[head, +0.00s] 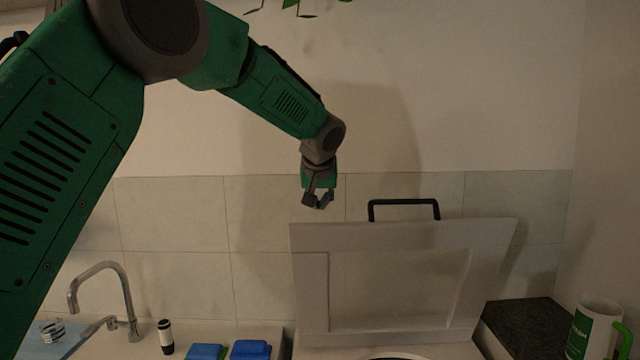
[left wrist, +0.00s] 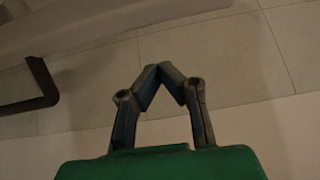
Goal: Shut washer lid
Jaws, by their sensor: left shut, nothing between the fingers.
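The washer lid (head: 400,290) is a pale framed panel standing raised, near upright, in front of the tiled wall. A black handle (head: 404,202) sits on its top edge. My left gripper (head: 318,203) is above the lid's top left corner, to the left of the handle, and apart from both. In the left wrist view the fingertips (left wrist: 160,72) meet with nothing between them, and the black handle (left wrist: 38,85) shows at the left beside the pale lid edge. A small part of a round rim (head: 395,357) shows below the lid. My right gripper is not in view.
A tap (head: 118,295) and a small black-and-white bottle (head: 165,337) stand at the left. Blue items (head: 250,350) lie on the counter left of the lid. A white and green mug (head: 594,330) stands at the right, near a dark block (head: 530,325).

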